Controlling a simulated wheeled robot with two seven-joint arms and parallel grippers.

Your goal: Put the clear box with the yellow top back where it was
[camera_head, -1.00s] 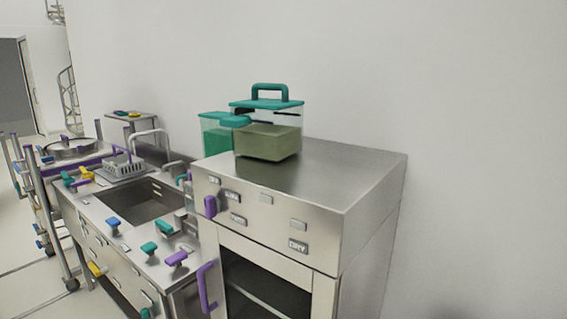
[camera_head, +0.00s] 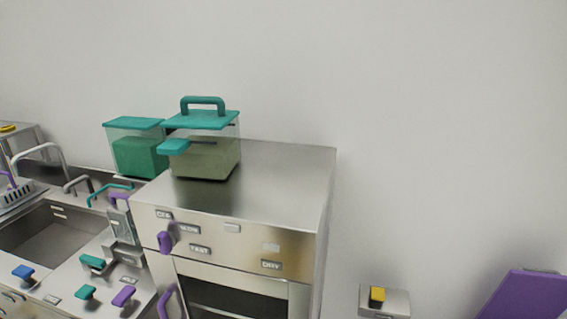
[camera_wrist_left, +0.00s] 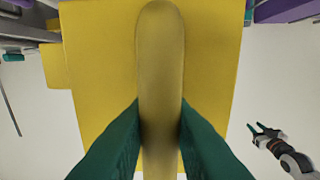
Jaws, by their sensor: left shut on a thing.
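The yellow top (camera_wrist_left: 215,60) of the box fills the middle of the left wrist view, with its raised yellow handle running up the centre. My left gripper (camera_wrist_left: 160,105) has its green fingers on both sides of the handle and is shut on it. The clear walls of the box are hidden below the top. My right gripper (camera_wrist_left: 264,128) shows small at the right of the left wrist view, its two fingers apart and empty. Neither gripper nor the yellow-topped box shows in the head view.
In the head view, a steel cabinet (camera_head: 265,185) carries a clear box with a teal top and handle (camera_head: 205,155). A teal-lidded container (camera_head: 135,148) is beside it. A sink (camera_head: 60,235) with several coloured knobs is at left. A purple panel (camera_head: 528,297) is at lower right.

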